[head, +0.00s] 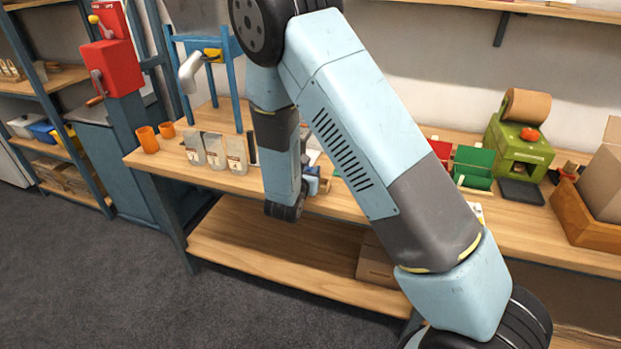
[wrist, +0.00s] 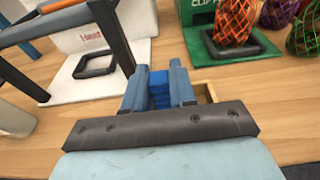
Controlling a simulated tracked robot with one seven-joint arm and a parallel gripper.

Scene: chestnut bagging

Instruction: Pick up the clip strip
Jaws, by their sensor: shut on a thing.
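My gripper (wrist: 159,80) shows in the wrist view with its two blue fingers shut on a dark blue piece, the clip strip (wrist: 159,92). The strip sits between the fingers, and its lower part is hidden by my gripper. A small open wooden box (wrist: 207,92) stands on the bench just right of and behind the fingers. I cannot tell whether the strip is clear of the box or the bench. In the head view my arm covers most of the gripper area.
In the head view, pouches (head: 215,152), orange cups (head: 148,139) and a green machine (head: 518,150) stand on the bench (head: 560,225).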

